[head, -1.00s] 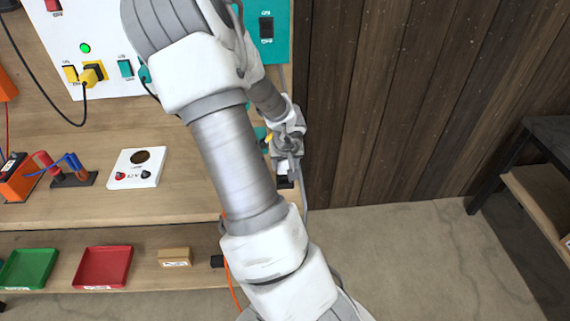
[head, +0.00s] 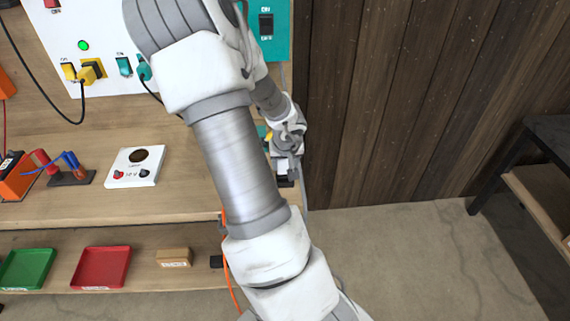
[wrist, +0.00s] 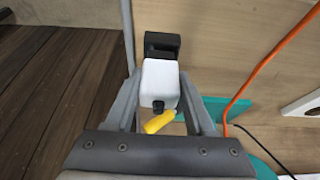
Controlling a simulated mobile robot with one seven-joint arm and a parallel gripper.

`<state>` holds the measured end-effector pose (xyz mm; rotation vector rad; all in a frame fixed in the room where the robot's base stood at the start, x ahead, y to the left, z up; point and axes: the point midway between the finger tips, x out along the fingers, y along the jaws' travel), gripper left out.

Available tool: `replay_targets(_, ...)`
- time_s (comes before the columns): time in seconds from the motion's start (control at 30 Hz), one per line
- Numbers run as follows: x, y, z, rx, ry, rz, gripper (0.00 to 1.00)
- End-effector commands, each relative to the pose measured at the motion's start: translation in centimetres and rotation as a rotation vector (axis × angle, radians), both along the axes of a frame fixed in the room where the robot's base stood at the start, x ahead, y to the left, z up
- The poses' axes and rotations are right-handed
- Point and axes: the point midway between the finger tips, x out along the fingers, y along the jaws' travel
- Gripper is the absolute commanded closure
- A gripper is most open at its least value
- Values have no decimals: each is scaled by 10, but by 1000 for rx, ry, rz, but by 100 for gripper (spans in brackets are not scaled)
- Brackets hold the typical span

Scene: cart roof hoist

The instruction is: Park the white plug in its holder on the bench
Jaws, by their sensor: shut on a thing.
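The white plug (wrist: 160,82) is between the two fingers of my gripper (wrist: 160,100), which is shut on it. The black holder (wrist: 162,43) shows just past the plug's far end in the wrist view. Plug and holder meet in the picture; I cannot tell whether the plug touches it or sits in it. In the head view, my gripper (head: 287,152) is at the bench's right edge, with the white plug (head: 283,167) below it and the dark holder (head: 285,182) just below that. My arm hides part of the bench there.
A yellow piece (wrist: 160,122) and a teal part (wrist: 228,112) lie close to my gripper. An orange cable (wrist: 270,62) runs across the bench side. A white panel box (head: 134,167) stands left on the bench (head: 110,205). A wooden wall (head: 385,100) is to the right.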

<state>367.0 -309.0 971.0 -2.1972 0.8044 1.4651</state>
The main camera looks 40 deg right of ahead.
Motion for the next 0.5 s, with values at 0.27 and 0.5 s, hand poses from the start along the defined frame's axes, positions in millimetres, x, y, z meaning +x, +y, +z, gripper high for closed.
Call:
replay_targets(0.27, 0, 0, -6, 0, -1, -2, 100)
replay_targets(0.5, 0, 0, -11, -1, -1, 0, 100)
